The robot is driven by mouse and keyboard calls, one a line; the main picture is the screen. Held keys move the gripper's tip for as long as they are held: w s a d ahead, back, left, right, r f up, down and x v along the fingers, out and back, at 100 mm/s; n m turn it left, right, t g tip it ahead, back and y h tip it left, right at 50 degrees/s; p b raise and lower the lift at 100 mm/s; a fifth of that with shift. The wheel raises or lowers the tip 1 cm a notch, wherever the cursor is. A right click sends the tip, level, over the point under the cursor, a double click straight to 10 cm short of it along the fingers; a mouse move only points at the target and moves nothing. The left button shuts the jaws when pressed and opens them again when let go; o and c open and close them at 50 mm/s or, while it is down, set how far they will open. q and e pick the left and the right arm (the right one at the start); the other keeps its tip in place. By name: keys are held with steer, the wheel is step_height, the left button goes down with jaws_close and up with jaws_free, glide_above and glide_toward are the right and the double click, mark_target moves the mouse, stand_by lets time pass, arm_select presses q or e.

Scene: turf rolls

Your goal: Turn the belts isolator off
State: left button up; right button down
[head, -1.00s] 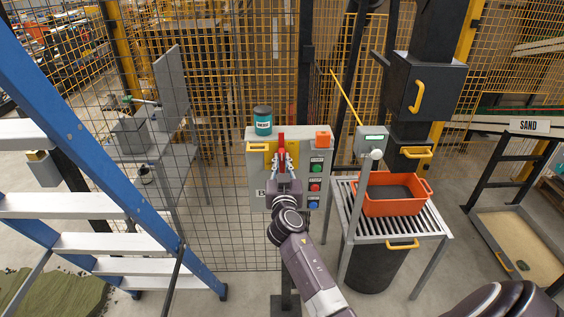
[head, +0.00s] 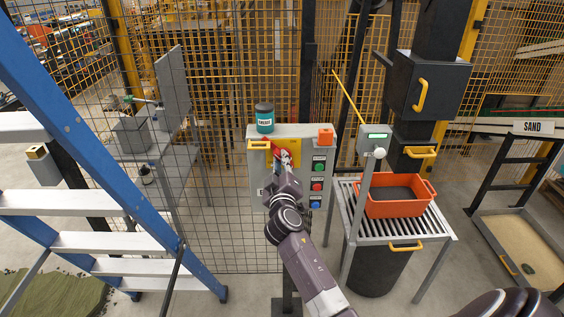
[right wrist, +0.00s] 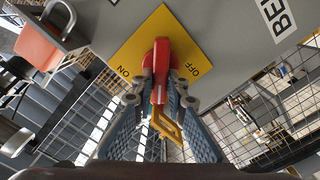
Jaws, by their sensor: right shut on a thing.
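The belts isolator is a red handle (head: 280,152) on a yellow plate (head: 294,150), on the front of a grey control box (head: 257,180). In the right wrist view the red handle (right wrist: 161,58) stands out from the yellow plate (right wrist: 137,49), between the printed words ON and OFF. My right gripper (head: 284,164) is shut on the red handle; its fingers (right wrist: 160,97) flank the handle. In the head view the handle leans up and to the left, partly hidden by the gripper. My left gripper is in neither current view.
A blue ladder (head: 110,160) stands left. An orange crate (head: 400,207) rests on a roller stand at right.

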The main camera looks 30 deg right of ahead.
steer(key=shift+w+a+f+n+p, duration=0.1)
steer(key=shift+f+n, duration=0.05)
steer(key=shift+n, duration=1.4)
steer(key=shift+s+a+f+n+p, duration=0.1)
steer(key=shift+f+n, duration=0.1)
steer(key=shift+n, duration=1.3)
steer(key=shift+w+f+n+p, duration=0.1)
steer(key=shift+f+n, duration=0.05)
steer(key=shift+n, duration=1.4)
steer(key=c, duration=1.9)
jaws_free()
steer(key=shift+c, duration=0.2)
steer(key=v, duration=1.2)
